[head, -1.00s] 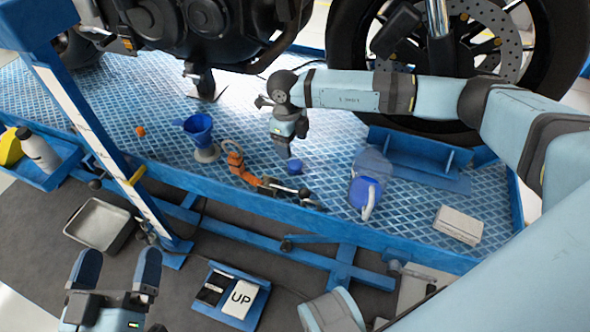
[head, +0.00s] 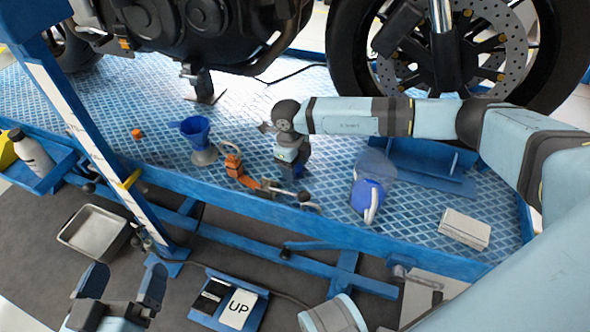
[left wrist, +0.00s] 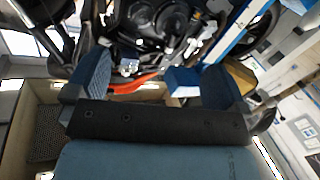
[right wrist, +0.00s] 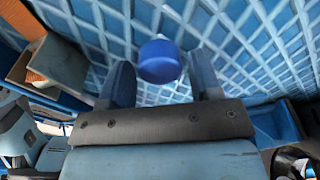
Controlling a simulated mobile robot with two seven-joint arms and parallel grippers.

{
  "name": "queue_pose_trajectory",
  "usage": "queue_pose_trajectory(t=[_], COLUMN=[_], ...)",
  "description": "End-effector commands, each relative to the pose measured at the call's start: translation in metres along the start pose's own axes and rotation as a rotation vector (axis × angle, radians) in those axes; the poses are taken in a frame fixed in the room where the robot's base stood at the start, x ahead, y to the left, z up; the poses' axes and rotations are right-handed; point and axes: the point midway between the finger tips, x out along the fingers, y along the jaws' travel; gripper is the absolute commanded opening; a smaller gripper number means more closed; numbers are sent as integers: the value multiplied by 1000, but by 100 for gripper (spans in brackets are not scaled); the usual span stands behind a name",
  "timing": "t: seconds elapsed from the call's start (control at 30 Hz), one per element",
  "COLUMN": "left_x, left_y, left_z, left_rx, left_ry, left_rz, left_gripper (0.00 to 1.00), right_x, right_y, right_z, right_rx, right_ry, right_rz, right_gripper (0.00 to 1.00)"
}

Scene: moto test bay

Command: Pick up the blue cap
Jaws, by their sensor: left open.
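The blue cap (right wrist: 160,62) is a small round piece on the blue diamond-patterned platform (head: 180,165). In the right wrist view it lies just beyond and between the fingertips, with gaps on both sides. In the head view my right gripper (head: 291,168) is low over the platform, pointing down, and hides the cap. In the right wrist view its fingers (right wrist: 163,82) are spread and hold nothing. My left gripper (head: 121,279) is open and empty, in front of the platform at the lower left; its spread fingers show in the left wrist view (left wrist: 160,82).
The motorcycle wheel (head: 450,60) stands behind.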

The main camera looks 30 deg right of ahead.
Motion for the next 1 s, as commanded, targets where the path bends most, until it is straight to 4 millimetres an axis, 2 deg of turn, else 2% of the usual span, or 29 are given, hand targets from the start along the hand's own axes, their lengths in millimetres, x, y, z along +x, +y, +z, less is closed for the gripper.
queue_pose_trajectory(t=[0.03,0.13,0.43,0.57,0.67,1.0], left_x=[0,0,0,0,-2,-8], left_y=[0,0,0,1,3,10], left_z=[0,0,-1,-8,-20,-64], left_rx=[0,0,0,2,1,7], left_ry=[0,0,0,14,56,202], left_rz=[0,0,0,-1,-6,-19], left_gripper=[100,100,100,100,100,100], right_x=[0,0,-2,-15,-35,-131], right_y=[0,0,0,0,0,0], right_z=[0,0,0,-1,-4,-15], right_rx=[0,0,0,1,0,0], right_ry=[0,0,0,-2,-2,-2], right_rz=[0,0,0,0,-1,-1], right_gripper=[46,23,22,22,22,22])
